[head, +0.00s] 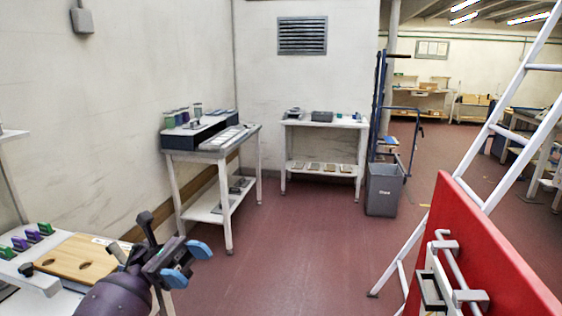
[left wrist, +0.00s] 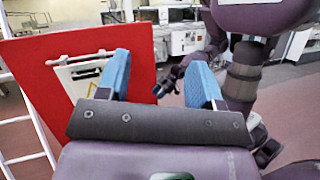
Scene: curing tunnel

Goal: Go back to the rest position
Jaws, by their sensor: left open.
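My left gripper (head: 187,264) is open and empty, raised in the lower left of the head view, beside the near left table. Its two blue-padded fingers stand apart in the left wrist view (left wrist: 161,80), with nothing between them. Purple and dark parts of my own body fill the right of the left wrist view.
The near left table holds a wooden board (head: 75,258) with holes, close to my left gripper. A red panel (head: 485,240) and a white ladder (head: 500,125) stand at the right. A grey bin (head: 384,190) is farther back. The floor (head: 290,250) between is clear.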

